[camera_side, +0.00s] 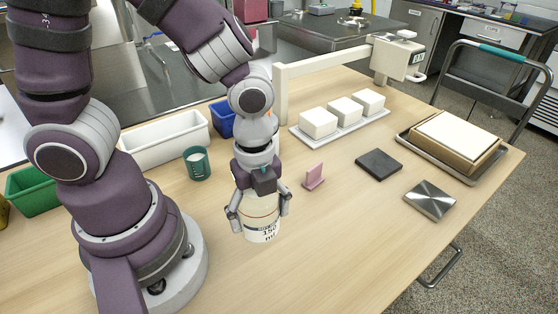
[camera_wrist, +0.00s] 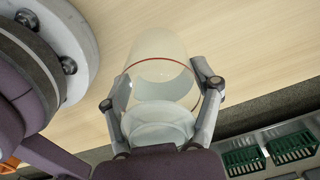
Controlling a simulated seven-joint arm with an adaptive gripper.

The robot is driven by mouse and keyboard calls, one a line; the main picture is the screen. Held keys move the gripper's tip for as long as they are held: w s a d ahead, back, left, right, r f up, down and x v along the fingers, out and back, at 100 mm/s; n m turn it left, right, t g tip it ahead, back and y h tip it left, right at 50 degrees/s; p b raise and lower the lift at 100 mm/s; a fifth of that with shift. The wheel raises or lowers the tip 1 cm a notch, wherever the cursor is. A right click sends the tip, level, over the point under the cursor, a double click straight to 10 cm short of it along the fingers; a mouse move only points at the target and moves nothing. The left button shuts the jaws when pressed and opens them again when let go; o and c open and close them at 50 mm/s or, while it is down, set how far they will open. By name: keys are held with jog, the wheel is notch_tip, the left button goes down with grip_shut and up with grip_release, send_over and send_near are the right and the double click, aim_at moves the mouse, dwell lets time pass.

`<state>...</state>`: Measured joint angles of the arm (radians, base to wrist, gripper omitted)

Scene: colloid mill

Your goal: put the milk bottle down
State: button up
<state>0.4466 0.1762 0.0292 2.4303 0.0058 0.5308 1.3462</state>
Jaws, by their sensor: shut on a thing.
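The milk bottle (camera_side: 262,226) is cream-white with a thin red line and a dark "150 ml" print. It stands upright between the fingers of my gripper (camera_side: 259,212), near the front middle of the wooden table (camera_side: 330,245). In the wrist view the pale, partly clear bottle (camera_wrist: 160,72) fills the space between the two fingers (camera_wrist: 162,92), one on each side. My gripper is shut on it. I cannot tell whether its base touches the table. The gripper hides its upper part in the side view.
A green cup (camera_side: 197,164) stands behind left, near a white bin (camera_side: 165,143). A pink piece (camera_side: 314,176) stands just right of the bottle. Farther right lie a black pad (camera_side: 379,164), a steel plate (camera_side: 430,200) and a tray (camera_side: 405,139). The front right table is clear.

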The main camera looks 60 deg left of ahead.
jog(key=w+d, duration=0.1)
jog(key=w, duration=0.3)
jog(key=w+d+f, duration=0.1)
jog(key=w+d, duration=0.1)
jog(key=w, duration=0.3)
jog(key=w+d+f, duration=0.1)
jog(key=w+d, duration=0.1)
jog(key=w, duration=0.3)
jog(key=shift+w+d, duration=0.15)
notch_tip(320, 180, down, 3)
jog(key=shift+w+d+f, duration=0.1)
jog(key=shift+w+f, duration=0.05)
jog(key=shift+f, duration=0.05)
jog(key=o, duration=0.9)
